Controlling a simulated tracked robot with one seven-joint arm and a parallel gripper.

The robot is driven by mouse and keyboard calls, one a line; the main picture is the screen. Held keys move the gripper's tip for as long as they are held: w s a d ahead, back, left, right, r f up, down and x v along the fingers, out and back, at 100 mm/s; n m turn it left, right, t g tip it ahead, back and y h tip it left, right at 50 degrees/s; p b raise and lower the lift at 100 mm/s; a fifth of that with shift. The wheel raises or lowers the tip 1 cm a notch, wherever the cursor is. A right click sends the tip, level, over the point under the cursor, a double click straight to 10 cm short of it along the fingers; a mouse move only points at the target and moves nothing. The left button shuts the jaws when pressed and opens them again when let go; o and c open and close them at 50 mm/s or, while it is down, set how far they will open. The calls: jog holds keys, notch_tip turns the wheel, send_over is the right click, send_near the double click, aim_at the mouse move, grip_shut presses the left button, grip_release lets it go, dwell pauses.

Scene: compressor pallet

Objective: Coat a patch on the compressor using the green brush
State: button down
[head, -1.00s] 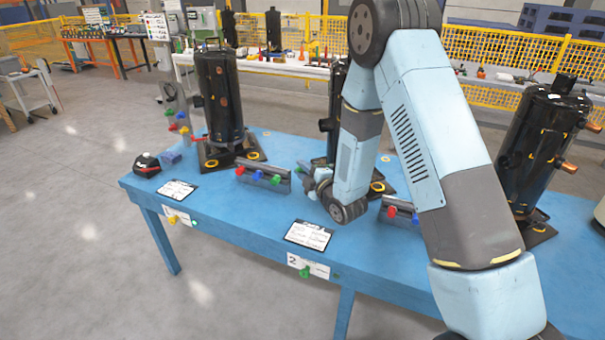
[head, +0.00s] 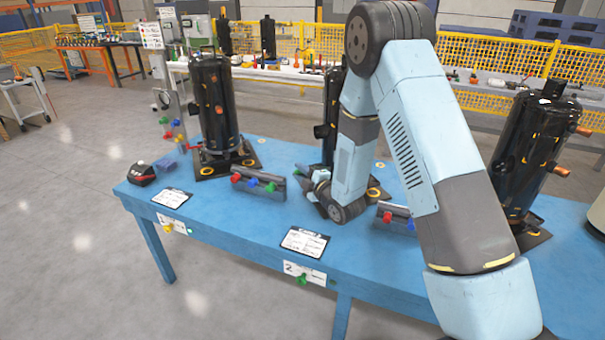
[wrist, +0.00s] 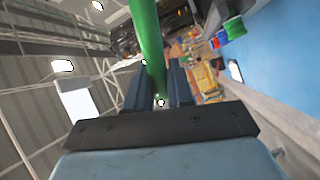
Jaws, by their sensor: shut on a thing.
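My gripper (wrist: 158,88) is shut on the green brush (wrist: 149,40), whose thick green handle stands between the two fingers in the wrist view. The brush's bristle end is not visible. In the head view my gripper (head: 306,176) is low over the blue table, pointing left, and the brush cannot be made out there. Three black compressors stand on the table: a left one (head: 214,105), a middle one (head: 331,110) partly hidden behind my arm, and a right one (head: 528,145). My gripper is in front of the middle one. No coated patch can be made out.
A holder (head: 258,184) with red, blue and green handles sits left of my gripper. Another holder (head: 396,216) is to its right, partly behind my arm. Cards (head: 305,241) lie along the table's (head: 250,222) front edge. A black-red item (head: 141,174) sits at the left corner.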

jog(key=shift+w+d, duration=0.3)
jog(key=shift+w, duration=0.5)
dwell(0.4)
jog(key=shift+r, duration=0.1)
jog(key=shift+r, duration=3.2)
jog(key=shift+f, duration=0.15)
jog(key=shift+f, duration=3.15)
